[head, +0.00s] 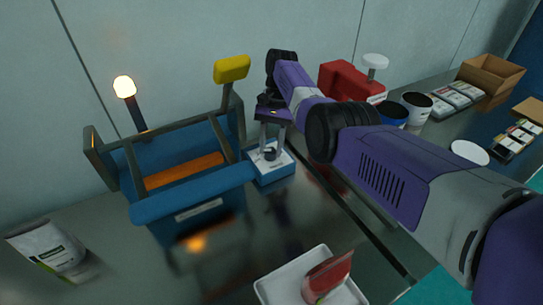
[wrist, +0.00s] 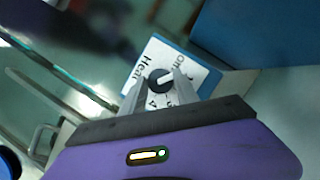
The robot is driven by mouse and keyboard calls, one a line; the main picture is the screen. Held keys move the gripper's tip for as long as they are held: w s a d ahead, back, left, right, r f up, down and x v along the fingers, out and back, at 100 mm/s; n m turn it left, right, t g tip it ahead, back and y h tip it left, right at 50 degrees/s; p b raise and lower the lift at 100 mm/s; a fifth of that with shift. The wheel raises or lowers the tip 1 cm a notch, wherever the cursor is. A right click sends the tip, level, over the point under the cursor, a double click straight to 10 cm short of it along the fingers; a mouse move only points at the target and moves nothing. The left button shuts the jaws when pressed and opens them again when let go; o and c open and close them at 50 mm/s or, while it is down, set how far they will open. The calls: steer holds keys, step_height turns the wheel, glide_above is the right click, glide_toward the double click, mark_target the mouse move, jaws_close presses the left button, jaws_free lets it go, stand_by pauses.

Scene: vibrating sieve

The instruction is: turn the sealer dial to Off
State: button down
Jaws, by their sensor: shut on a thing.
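The sealer dial (wrist: 160,79) is a small dark round knob with a pale pointer line, on a white label plate (wrist: 184,59) reading "Heat" and "Off" with numbers. In the head view the dial (head: 270,154) sits on top of a small blue-and-white box (head: 273,172) beside the blue machine. My gripper (wrist: 158,88) is shut on the dial, with a finger on each side of it. In the head view my gripper (head: 273,146) points down onto the box from above. The dial's pointer is partly visible between the fingers; its exact setting is hard to read.
The blue sieve machine (head: 185,172) with an orange strip, a lit lamp (head: 125,88) and a yellow-topped lever (head: 232,69) stands left of the box. A white tray (head: 265,290) with a red item is in front. A white bag (head: 47,249) lies at far left.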

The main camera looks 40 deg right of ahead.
mark_target(270, 149)
steer(key=n+b, duration=0.1)
steer(key=n+g+b, duration=0.1)
steer(key=n+b, duration=0.1)
steer(key=shift+f+h, duration=0.25)
steer(key=shift+h, duration=0.05)
steer(key=shift+r+n+h+b, duration=0.1)
steer(key=shift+n+h+b, duration=0.2)
steer(key=shift+n+b, duration=0.6)
steer(key=shift+r+g, duration=0.1)
steer(key=shift+g, duration=0.2)
steer(key=c, duration=0.9)
jaws_free()
steer(key=shift+w, duration=0.1)
steer(key=shift+r, duration=0.2)
step_height(270, 149, up, 20)
steer(key=p, duration=1.9)
steer(key=shift+f, duration=0.15)
